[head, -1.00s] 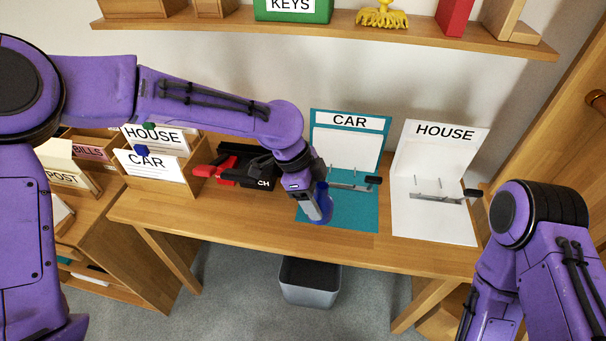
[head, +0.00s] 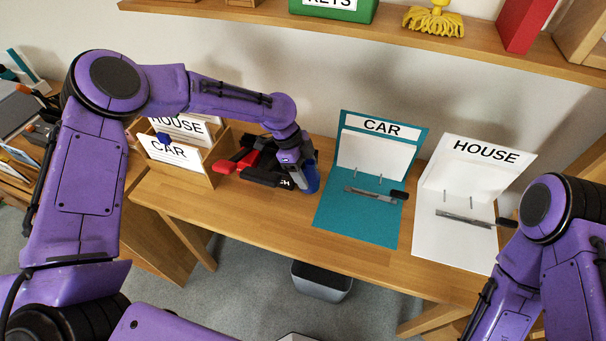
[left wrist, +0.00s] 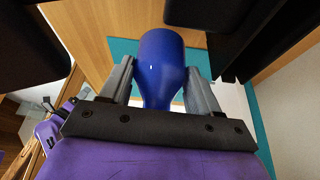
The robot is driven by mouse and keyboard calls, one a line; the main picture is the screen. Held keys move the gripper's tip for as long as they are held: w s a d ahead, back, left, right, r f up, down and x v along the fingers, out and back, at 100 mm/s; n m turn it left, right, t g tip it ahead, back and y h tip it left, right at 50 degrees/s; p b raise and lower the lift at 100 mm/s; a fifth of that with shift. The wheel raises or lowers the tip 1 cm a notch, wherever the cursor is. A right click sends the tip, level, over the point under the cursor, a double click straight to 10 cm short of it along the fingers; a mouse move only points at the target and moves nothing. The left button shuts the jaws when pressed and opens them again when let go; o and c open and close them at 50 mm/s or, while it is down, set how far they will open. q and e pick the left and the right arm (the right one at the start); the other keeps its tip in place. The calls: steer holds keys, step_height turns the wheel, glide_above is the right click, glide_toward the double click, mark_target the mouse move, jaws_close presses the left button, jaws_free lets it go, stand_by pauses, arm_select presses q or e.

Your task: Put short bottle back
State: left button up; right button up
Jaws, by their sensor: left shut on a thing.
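The short bottle is blue and shows in the head view (head: 312,178) just left of the teal CAR folder. My left gripper (head: 302,181) is shut on it above the desk, close to the black and red desk things. In the left wrist view the bottle (left wrist: 160,62) sits between the two grey fingers of the gripper (left wrist: 160,84), its wide end pointing away from the palm. Whether the bottle touches the desk cannot be told. My right arm shows at the right edge, but its gripper is out of view.
Black and red desk things (head: 240,163), one with a label ending in "CH", lie beside the gripper. A wooden letter sorter (head: 194,177) stands left of them. The teal CAR folder (head: 335,222) and white HOUSE folder (head: 455,252) stand open at right. The front desk strip (head: 265,213) is clear.

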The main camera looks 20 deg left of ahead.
arm_select(q)
steer(key=shift+w+a+f, duration=0.2)
steer(key=shift+a+f, duration=0.05)
steer(key=shift+f, duration=0.1)
steer(key=f, duration=0.3)
steer(key=shift+a+f+p, duration=0.15)
steer(key=shift+a+p, duration=0.2)
steer(key=shift+w+f, duration=0.15)
steer(key=shift+f, duration=0.15)
steer(key=o, duration=0.9)
steer(key=shift+f, duration=0.1)
